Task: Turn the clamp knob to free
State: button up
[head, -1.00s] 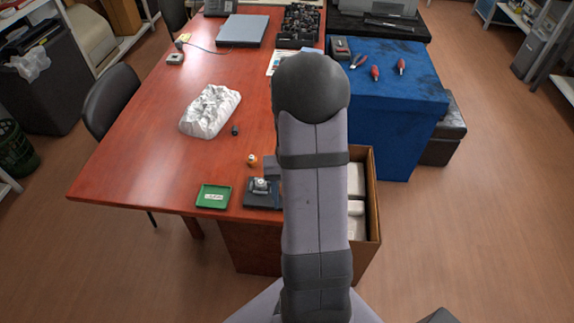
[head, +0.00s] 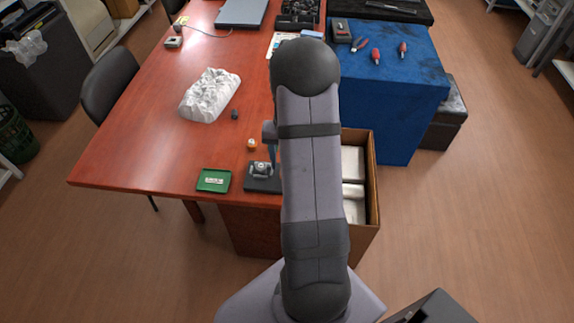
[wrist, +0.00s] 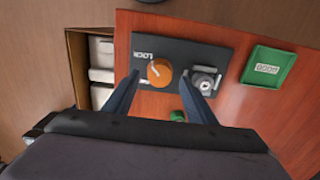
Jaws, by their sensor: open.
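The clamp knob (wrist: 159,73) is orange and round, on a dark fixture plate (wrist: 180,51) in the wrist view. A pale mark shows on its upper left side, toward the word LOCK on the plate. My gripper (wrist: 161,76) is open, with one dark finger on each side of the knob in that view. I cannot tell whether the fingers touch it or how high they are. A grey metal piece (wrist: 204,84) sits on the plate right of the knob. In the head view the fixture (head: 262,185) is partly hidden by my arm, and the knob is hidden.
A green tray (head: 213,180) lies left of the fixture on the red table (head: 150,150). A small orange-topped item (head: 251,143) stands behind it. A crumpled white bundle (head: 209,95) lies farther back.

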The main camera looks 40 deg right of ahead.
jog(key=shift+f, duration=1.4)
jog(key=c, duration=1.1)
jog(key=shift+o, duration=0.3)
